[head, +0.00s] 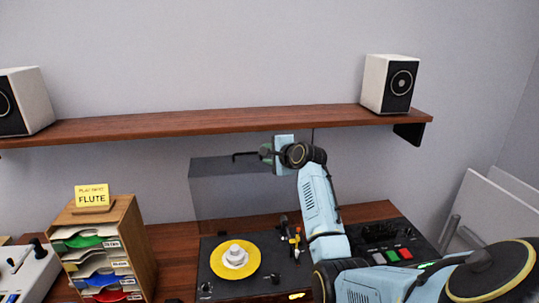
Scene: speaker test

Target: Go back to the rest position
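My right arm reaches in from the lower right, with its light-blue links rising over the table. Its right gripper (262,154) is at the far end, just below the shelf and at the top edge of a see-through grey cover (215,190). The gripper is small and seen partly behind the wrist, so its opening is unclear. A thin dark bent piece shows just left of it; I cannot tell whether it belongs to the gripper. My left gripper is not in view.
A wooden shelf (200,124) with speakers (389,84) spans the wall above. Below are a turntable (215,286) with a yellow disc (250,266), a wooden sorter (143,245) with a "FLUTE" card (91,196), and a dark button panel (385,238) close beside my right arm.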

